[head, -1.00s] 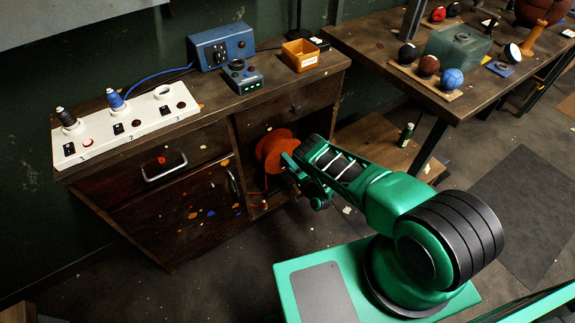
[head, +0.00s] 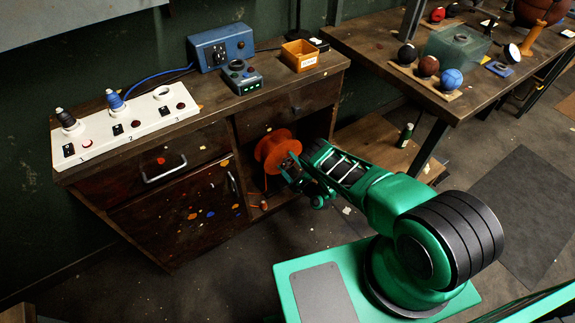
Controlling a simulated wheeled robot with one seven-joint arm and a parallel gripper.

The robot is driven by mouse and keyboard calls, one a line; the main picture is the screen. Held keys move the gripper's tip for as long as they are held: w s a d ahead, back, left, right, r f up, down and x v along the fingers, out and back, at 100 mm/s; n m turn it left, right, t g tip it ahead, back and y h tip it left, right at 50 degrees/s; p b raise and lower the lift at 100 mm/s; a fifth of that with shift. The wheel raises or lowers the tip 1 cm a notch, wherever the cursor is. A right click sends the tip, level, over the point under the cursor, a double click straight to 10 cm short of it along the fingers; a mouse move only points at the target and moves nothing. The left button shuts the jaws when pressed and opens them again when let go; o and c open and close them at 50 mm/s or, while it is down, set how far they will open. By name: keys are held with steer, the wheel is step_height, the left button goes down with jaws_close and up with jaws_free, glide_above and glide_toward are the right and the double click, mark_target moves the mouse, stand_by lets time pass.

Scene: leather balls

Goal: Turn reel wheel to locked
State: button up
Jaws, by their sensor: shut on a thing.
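An orange reel (head: 271,151) sits in the open compartment of the wooden cabinet, below its right drawer. An orange cord hangs down from it to a small orange end on the compartment floor. My gripper (head: 289,166) is at the right front side of the reel, shut on the reel wheel. The fingertips and the part they grip are small and partly hidden by the gripper. I cannot read the wheel's lock position.
The compartment walls and the right drawer (head: 290,108) stand close around the arm. A white strip with sockets (head: 125,125) lies on the cabinet top.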

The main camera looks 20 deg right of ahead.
steer(key=m, duration=0.6)
steer(key=shift+f, duration=0.1)
steer(key=m, duration=0.5)
steer(key=shift+d, duration=0.2)
steer(key=shift+w+d+r+m, duration=0.1)
steer(key=shift+r+m, duration=0.1)
steer(key=shift+m, duration=0.1)
steer(key=o, duration=1)
steer(key=shift+o, duration=0.2)
steer(key=shift+a, duration=0.2)
